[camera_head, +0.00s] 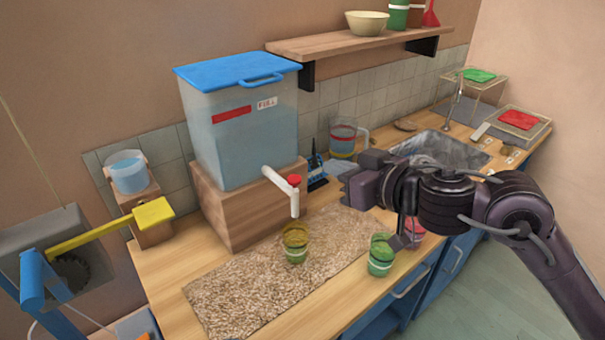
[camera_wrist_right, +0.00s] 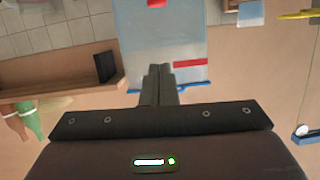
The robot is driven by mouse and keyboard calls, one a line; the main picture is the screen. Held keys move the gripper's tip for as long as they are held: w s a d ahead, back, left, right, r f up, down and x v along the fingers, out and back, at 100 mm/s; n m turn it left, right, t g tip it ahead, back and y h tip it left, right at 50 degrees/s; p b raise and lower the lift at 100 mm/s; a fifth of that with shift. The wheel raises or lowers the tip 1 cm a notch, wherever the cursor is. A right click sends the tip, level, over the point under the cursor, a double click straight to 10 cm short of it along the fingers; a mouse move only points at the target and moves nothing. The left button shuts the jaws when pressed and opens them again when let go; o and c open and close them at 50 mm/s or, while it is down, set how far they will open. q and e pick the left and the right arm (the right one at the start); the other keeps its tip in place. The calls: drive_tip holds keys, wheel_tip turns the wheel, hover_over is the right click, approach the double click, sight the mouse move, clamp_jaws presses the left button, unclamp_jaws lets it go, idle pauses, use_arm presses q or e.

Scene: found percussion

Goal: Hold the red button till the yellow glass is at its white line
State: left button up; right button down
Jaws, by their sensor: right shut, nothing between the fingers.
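The yellow glass (camera_head: 295,242) stands upright on the mat below the spout. Its white line and liquid level are too small to tell. My right gripper (camera_head: 346,184) is right of the red button, apart from it, shut and empty. In the right wrist view its fingers (camera_wrist_right: 158,80) are together, with the tank upside down behind them. My left gripper is not in view.
A green glass (camera_head: 380,262) and a pink glass (camera_head: 414,232) stand at the counter's front edge, near my right arm. A measuring jug (camera_head: 342,140) stands behind. A yellow lever (camera_head: 150,214) is at the left. The speckled mat (camera_head: 240,295) is mostly clear.

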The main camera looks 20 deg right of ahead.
drive_tip(key=shift+w, duration=0.1)
drive_tip(key=p, duration=0.1)
hover_over(294, 183)
drive_tip(key=d, duration=0.2)
wheel_tip(294, 183, down, 3)
drive_tip(key=f, duration=0.3)
drive_tip(key=shift+s+a+f, duration=0.2)
drive_tip(key=shift+s+f, duration=0.2)
